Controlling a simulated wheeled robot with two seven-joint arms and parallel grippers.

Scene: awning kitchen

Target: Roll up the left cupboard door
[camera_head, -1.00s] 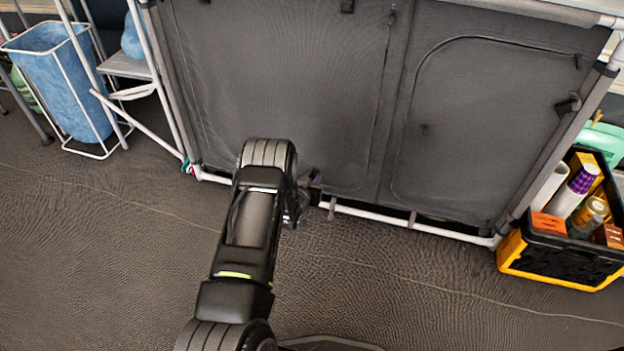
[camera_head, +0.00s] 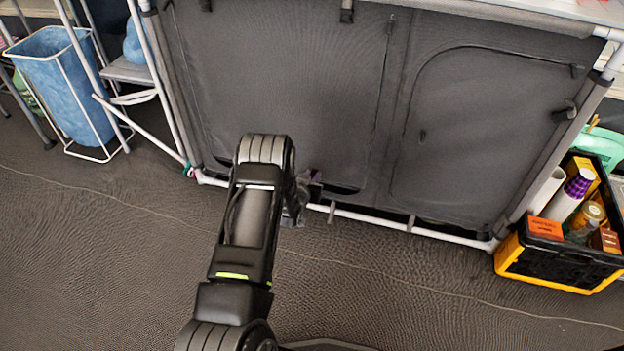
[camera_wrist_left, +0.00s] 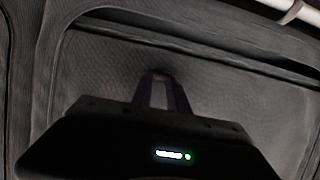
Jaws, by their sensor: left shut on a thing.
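The left cupboard door (camera_head: 285,80) is a dark grey fabric panel in the head view. It hangs down over the left half of the cupboard front, with a dark gap along its bottom edge. My left gripper (camera_head: 308,188) is low at the door's bottom edge, partly hidden behind my own arm. In the left wrist view its fingers (camera_wrist_left: 160,82) are close together against the grey fabric of the door (camera_wrist_left: 220,75), shut on it. The exact pinch point is dark and hard to make out. My right gripper is not in view.
The right cupboard door (camera_head: 480,130) hangs closed. A white bottom rail (camera_head: 380,221) runs below the doors. A black and yellow crate (camera_head: 545,265) with bottles stands at the right, a blue bin (camera_head: 65,85) at the left. The floor in front is clear.

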